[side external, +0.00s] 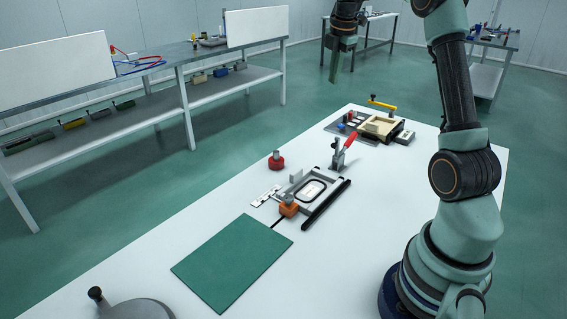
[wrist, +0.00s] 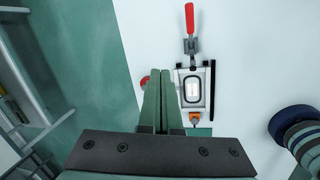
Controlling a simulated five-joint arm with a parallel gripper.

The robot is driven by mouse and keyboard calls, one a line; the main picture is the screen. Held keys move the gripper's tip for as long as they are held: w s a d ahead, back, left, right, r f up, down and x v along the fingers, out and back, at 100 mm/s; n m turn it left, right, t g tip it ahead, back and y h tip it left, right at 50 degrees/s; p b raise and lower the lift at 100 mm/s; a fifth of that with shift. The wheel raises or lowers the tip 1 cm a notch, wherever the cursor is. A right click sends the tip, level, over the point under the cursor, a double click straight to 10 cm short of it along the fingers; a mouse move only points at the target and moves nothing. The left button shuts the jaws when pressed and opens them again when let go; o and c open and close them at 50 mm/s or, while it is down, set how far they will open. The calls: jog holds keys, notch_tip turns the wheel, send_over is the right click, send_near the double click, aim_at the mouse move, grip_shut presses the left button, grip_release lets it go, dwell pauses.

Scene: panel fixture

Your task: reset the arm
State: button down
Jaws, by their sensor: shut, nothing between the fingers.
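My gripper (side external: 333,66) is raised high above the far part of the white table in the side external view, pointing down. In the wrist view its two green fingers (wrist: 160,92) lie together, shut and empty. Nothing touches it. Below it stands the panel fixture (side external: 325,200), a grey frame holding a white plate with a dark rounded outline; it also shows in the wrist view (wrist: 206,90). A toggle clamp with a red handle (side external: 350,140) stands at the fixture's far end, and the handle also shows in the wrist view (wrist: 189,18). An orange block (side external: 289,209) sits at the near end.
A green mat (side external: 232,262) lies on the white table (side external: 345,270). A red knob (side external: 276,161) stands left of the fixture. A beige tray with a yellow lever (side external: 382,104) is at the far end. A grey round object (side external: 137,309) is at the near edge.

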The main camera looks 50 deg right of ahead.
jog(key=s+a+r+m+t, duration=0.1)
jog(key=a+r+m, duration=0.15)
jog(key=a, duration=0.65)
jog(key=s+a+r+m+t, duration=0.15)
jog(key=a+m, duration=0.25)
jog(key=a, duration=0.5)
jog(key=s+a+f+m, duration=0.2)
jog(key=s+a+m, duration=0.2)
jog(key=a, duration=0.3)
jog(key=s+a+f+m+t+y, duration=0.1)
jog(key=s+a+f+m, duration=0.2)
jog(key=s+a, duration=0.3)
jog(key=shift+s+a+f+m, duration=0.3)
jog(key=shift+a+m, duration=0.2)
jog(key=shift+m, duration=0.35)
jog(key=c, duration=1.5)
grip_release()
jog(key=shift+c, duration=0.2)
